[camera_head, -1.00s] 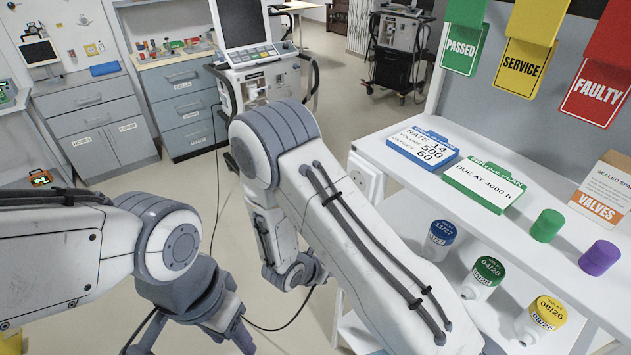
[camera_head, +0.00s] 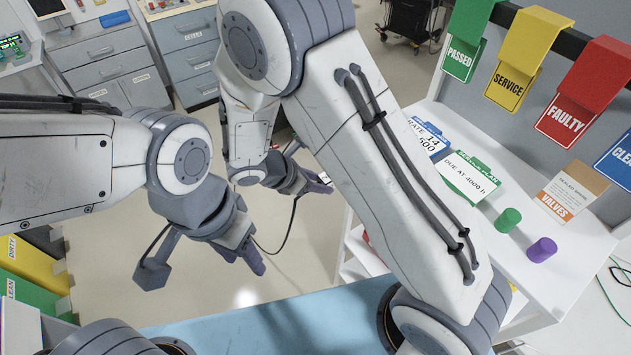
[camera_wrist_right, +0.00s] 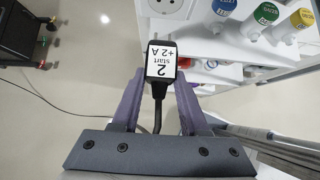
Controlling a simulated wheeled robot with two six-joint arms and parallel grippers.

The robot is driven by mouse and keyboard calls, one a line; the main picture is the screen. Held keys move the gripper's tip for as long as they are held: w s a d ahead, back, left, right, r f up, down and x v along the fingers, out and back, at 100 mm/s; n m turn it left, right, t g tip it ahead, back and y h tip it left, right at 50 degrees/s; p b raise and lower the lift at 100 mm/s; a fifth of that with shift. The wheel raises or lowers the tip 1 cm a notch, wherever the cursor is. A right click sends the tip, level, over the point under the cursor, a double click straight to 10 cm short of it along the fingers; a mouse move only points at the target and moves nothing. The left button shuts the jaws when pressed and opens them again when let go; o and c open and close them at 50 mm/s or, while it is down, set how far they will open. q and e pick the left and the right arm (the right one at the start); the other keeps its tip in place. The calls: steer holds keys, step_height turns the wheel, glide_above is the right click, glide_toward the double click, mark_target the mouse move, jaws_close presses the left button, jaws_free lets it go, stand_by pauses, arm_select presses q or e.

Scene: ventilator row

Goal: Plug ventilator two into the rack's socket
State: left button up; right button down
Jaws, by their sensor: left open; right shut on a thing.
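My right gripper (camera_wrist_right: 158,88) is shut on a black plug (camera_wrist_right: 160,84) with a white label reading "2 start +2 A", upside down in the right wrist view. Its black cord runs back between the fingers. The right gripper (camera_head: 318,184) also shows in the head view, beside the rack. The rack's pale round socket (camera_wrist_right: 171,6) is cut off by the top edge of the right wrist view, ahead of the plug and apart from it. In the head view my right arm hides the socket. My left gripper (camera_head: 252,262) is open and empty, low over the floor.
The white rack (camera_head: 480,225) stands at the right with cards and coloured caps on top. Bottles (camera_wrist_right: 265,14) stand on its shelf. A dark wheeled cart (camera_wrist_right: 22,50) is at the left of the right wrist view. Open floor lies between.

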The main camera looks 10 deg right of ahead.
steer(key=shift+w+d+b, duration=0.15)
steer(key=shift+w+d, duration=0.1)
steer(key=shift+d, duration=0.45)
steer(key=shift+w+d+b, duration=0.1)
steer(key=shift+w+d, duration=0.2)
steer(key=shift+d, duration=0.45)
steer(key=shift+w+d+b, duration=0.15)
steer(key=shift+w+d, duration=0.1)
steer(key=shift+d, duration=0.45)
steer(key=shift+w+d, duration=0.25)
steer(key=shift+d, duration=0.4)
steer(key=shift+w+d, duration=0.2)
steer(key=shift+d, duration=0.45)
steer(key=shift+c, duration=1.7)
jaws_free()
steer(key=shift+b, duration=0.3)
